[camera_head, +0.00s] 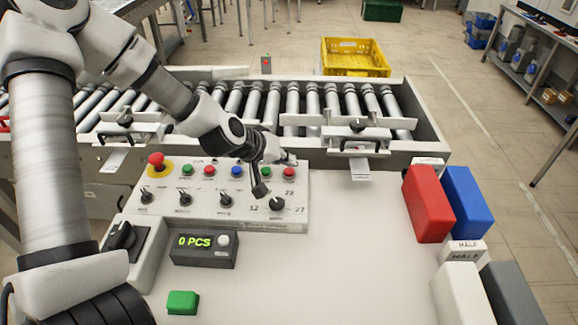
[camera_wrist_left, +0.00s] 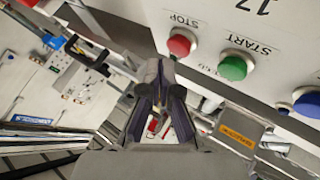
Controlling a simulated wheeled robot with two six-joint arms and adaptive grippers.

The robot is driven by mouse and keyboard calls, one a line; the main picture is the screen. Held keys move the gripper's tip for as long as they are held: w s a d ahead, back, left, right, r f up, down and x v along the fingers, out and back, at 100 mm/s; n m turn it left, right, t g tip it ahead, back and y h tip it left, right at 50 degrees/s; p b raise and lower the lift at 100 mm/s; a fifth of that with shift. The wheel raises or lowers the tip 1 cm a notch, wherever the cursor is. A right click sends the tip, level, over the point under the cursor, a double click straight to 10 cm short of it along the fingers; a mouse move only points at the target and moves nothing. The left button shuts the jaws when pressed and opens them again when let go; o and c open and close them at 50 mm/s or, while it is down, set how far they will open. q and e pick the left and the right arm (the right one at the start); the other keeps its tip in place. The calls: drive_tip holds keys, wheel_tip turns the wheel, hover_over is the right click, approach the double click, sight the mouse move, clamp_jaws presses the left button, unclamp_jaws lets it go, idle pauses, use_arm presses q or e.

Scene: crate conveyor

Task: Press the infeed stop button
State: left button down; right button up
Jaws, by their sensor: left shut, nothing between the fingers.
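A white control panel (camera_head: 225,212) stands on the bench, with a row of coloured buttons along its far side. The red stop button (camera_head: 289,173) is at the right end of the row; in the left wrist view (camera_wrist_left: 180,42) it is labelled STOP. Beside it is the green start button (camera_wrist_left: 233,66). My left gripper (camera_head: 288,159) is shut and empty, just by the red button; in the left wrist view its fingertips (camera_wrist_left: 163,72) are close to the button's edge. I cannot tell whether they touch it. My right gripper is out of view.
A red emergency stop (camera_head: 156,160) sits at the panel's left end, and a black knob (camera_head: 277,204) at its near right. A counter (camera_head: 203,249) reads 0 PCS. The roller conveyor (camera_head: 312,100) runs behind. Red (camera_head: 428,204) and blue (camera_head: 467,202) blocks stand at right. The bench middle is clear.

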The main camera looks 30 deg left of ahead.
sight(287, 172)
use_arm(q)
wheel_tip(287, 172, up, 5)
drive_tip(key=p, duration=0.5)
drive_tip(key=shift+r, duration=0.1)
idle(0.4)
idle(0.5)
